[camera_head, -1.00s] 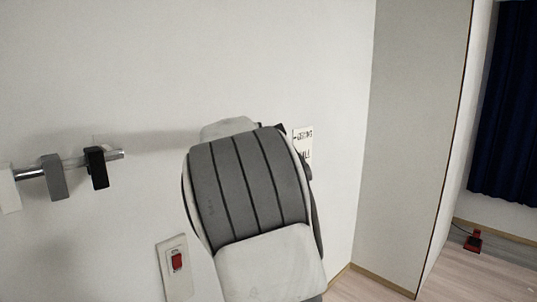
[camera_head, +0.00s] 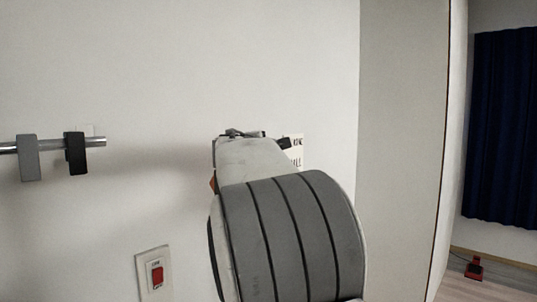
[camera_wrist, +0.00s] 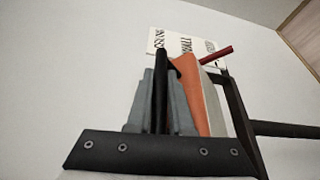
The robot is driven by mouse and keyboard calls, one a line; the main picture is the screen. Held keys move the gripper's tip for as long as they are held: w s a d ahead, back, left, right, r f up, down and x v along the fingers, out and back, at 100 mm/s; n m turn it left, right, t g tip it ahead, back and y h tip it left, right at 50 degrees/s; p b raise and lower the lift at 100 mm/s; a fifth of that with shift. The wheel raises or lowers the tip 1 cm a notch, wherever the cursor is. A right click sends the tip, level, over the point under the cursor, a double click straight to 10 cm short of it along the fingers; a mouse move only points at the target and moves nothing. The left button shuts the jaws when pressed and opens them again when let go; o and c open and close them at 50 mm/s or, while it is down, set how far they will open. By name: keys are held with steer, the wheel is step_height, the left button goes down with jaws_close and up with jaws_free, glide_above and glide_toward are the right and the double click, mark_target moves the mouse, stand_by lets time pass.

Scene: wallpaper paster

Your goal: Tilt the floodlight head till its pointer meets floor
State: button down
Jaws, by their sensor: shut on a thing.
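The floodlight head shows in the wrist view as an orange and pale panel (camera_wrist: 193,95) beside a dark bracket (camera_wrist: 236,110). A sliver of orange shows in the head view (camera_head: 213,184). A red pointer (camera_wrist: 216,54) slants up to the right across a white lettered plate (camera_wrist: 172,42). One word looks like "WALL"; the pointer's tip lies by the right-hand word, too small to read. My gripper (camera_wrist: 160,95) is shut on a black bar (camera_wrist: 161,75), apparently the head's handle. In the head view my arm hides most of the floodlight; part of the plate shows (camera_head: 296,150).
A metal rail (camera_head: 95,142) with grey (camera_head: 28,158) and black (camera_head: 75,153) blocks is on the wall at left. A red switch (camera_head: 157,275) sits low on the wall. A wall panel (camera_head: 402,140) projects at right, before a blue curtain (camera_head: 500,130) and a red object (camera_head: 474,268).

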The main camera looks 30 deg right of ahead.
steer(key=shift+s+f+b, duration=0.25)
steer(key=shift+f+b, duration=0.3)
steer(key=c, duration=0.8)
jaws_free()
steer(key=shift+r, duration=0.1)
steer(key=shift+s, duration=0.1)
steer(key=v, duration=1.7)
steer(key=shift+s, duration=0.15)
